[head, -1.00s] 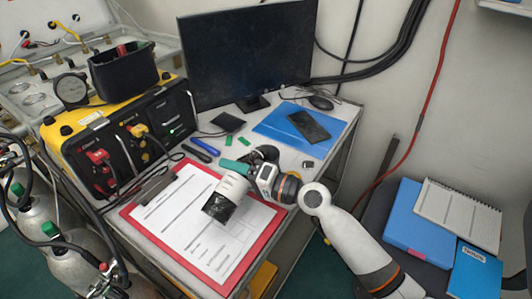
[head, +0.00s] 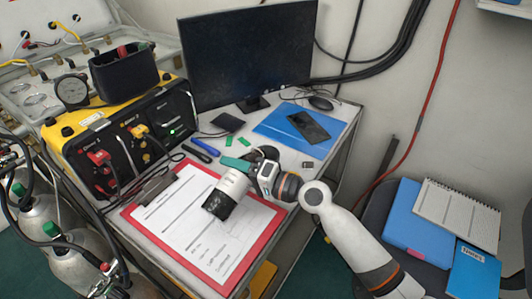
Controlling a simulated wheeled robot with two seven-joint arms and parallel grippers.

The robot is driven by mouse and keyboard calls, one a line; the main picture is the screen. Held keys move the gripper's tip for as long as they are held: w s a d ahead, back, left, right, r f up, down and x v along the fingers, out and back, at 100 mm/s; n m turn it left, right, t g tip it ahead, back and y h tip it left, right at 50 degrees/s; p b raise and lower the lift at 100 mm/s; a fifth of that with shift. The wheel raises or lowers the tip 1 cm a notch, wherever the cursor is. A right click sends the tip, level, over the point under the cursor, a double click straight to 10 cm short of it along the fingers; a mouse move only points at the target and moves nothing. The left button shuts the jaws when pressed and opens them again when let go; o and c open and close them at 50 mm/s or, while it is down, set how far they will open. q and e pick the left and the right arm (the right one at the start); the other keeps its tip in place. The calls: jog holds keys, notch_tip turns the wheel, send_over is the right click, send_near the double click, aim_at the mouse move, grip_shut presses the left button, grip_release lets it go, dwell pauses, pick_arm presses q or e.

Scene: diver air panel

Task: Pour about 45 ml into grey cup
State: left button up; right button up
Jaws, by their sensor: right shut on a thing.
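My right gripper (head: 253,175) is shut on a white cylindrical vessel (head: 234,185) above the clipboard on the table. The vessel is tilted, with its lower end toward the lower left. A dark part (head: 217,207) shows at that end; I cannot tell whether it is the vessel's mouth or a separate dark cup. No grey cup can be made out clearly, and no liquid stream is visible. My left gripper is not in view.
A red clipboard (head: 268,227) with paper lies under the vessel. A yellow-black air panel (head: 125,150) stands at left, a monitor (head: 248,55) behind. A blue folder (head: 280,130) with a phone (head: 309,127) lies at the back right. Gas cylinders (head: 75,270) stand at lower left.

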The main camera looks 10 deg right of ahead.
aim_at(246, 159)
jog(key=shift+r, duration=0.3)
jog(key=shift+s+f+n+b, duration=0.1)
jog(key=shift+f+n+b, duration=0.4)
jog(key=shift+f, duration=0.1)
jog(key=r+n, duration=0.1)
jog(key=r+n+p, duration=0.1)
jog(key=r, duration=0.1)
jog(key=shift+w+d+p, duration=0.15)
jog(key=shift+w+p, duration=0.15)
jog(key=shift+f+n+h, duration=0.2)
jog(key=shift+n+h, duration=0.1)
jog(key=shift+n, duration=0.1)
jog(key=shift+w+d+r+n, duration=0.15)
jog(key=shift+d+r+n, duration=0.05)
jog(key=shift+r+n, duration=0.3)
jog(key=shift+w+d+r+n+h, duration=0.15)
jog(key=shift+n+h, duration=0.15)
jog(key=shift+n, duration=0.3)
